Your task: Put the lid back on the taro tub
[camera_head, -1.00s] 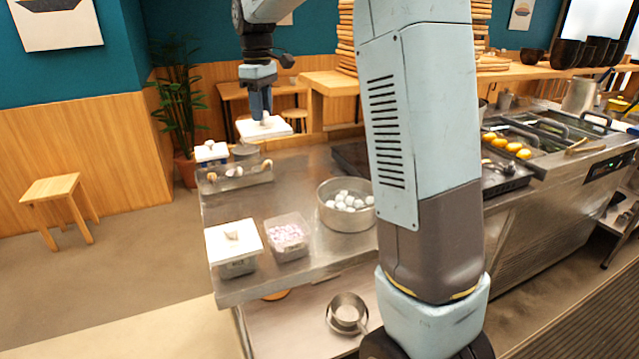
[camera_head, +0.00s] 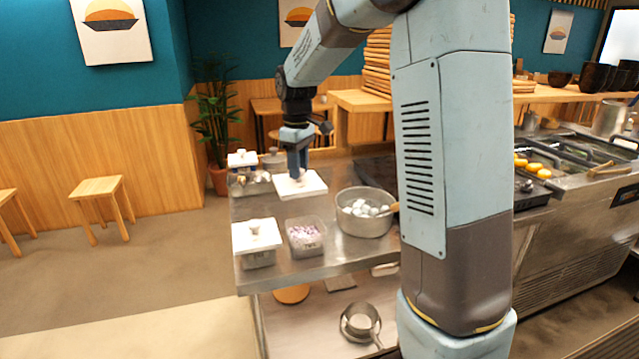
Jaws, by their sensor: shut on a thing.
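My gripper (camera_head: 297,177) is shut on a white square lid (camera_head: 301,187), gripping it from above by its knob. The lid hangs level above the metal counter. An open clear tub (camera_head: 305,238) with purple and white pieces in it, which looks like the taro tub, stands on the counter below and nearer than the lid. The lid and the tub are apart. Another tub (camera_head: 258,259) with a white knobbed lid (camera_head: 256,236) on it stands just left of the open tub.
A steel pot (camera_head: 364,223) with white balls and a wooden handle stands right of the open tub. A metal tray with small items (camera_head: 250,183) and a small lidded tub (camera_head: 242,159) sit at the back left of the counter (camera_head: 330,266).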

